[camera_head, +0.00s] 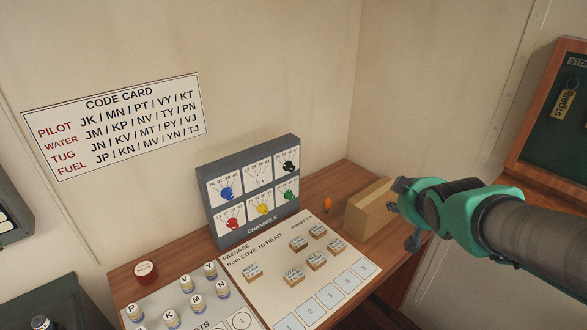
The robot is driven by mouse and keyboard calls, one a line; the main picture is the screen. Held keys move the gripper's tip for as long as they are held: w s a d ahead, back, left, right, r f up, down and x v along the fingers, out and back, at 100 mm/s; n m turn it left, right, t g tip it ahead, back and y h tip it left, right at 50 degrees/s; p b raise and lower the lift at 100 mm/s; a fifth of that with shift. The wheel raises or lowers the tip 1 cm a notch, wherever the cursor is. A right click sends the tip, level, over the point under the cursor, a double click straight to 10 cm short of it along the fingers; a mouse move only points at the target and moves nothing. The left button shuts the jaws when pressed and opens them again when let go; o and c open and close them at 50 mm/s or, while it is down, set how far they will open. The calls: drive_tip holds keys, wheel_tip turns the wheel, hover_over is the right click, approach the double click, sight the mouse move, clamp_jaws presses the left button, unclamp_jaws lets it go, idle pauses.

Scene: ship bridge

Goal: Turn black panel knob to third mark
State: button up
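The grey CHANNELS panel (211,213) stands upright at the back of the wooden desk, with two rows of coloured knobs on white dials. The black knob (288,167) is on the top right dial, below a row of small numbered marks. The numbers and its pointer direction are too small to read surely. My gripper (404,212) is at the right, well apart from the panel, by the right end of a wooden block. Its fingers look spread, with nothing seen held between them.
A passage board (328,279) with several wooden tiles lies in front. Several lettered pieces stand at the lower left, near a red round item (146,272). A code card (115,122) hangs on the wall.

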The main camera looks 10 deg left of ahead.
drive_tip(key=w+a+f+n+t+y+p, duration=0.15)
drive_tip(key=w+a+n, duration=0.3)
drive_tip(key=w, duration=0.65)
drive_tip(key=n+t+y+p, duration=0.2)
drive_tip(key=n+y+p, duration=0.1)
drive_tip(key=n+y, duration=0.65)
approach(292, 169)
drive_tip(key=s+d+m+y, duration=0.1)
drive_tip(key=s+d, duration=0.2)
drive_tip(key=d, duration=0.1)
drive_tip(key=shift+a+f+g, duration=0.2)
drive_tip(key=shift+f+g, duration=0.05)
drive_tip(key=shift+w, duration=0.15)
drive_tip(key=b+x, duration=0.1)
drive_tip(key=x, duration=1.2)
drive_tip(key=shift+w+a+r, duration=0.1)
drive_tip(key=shift+w+a, duration=0.05)
drive_tip(key=shift+a, duration=0.1)
clamp_jaws()
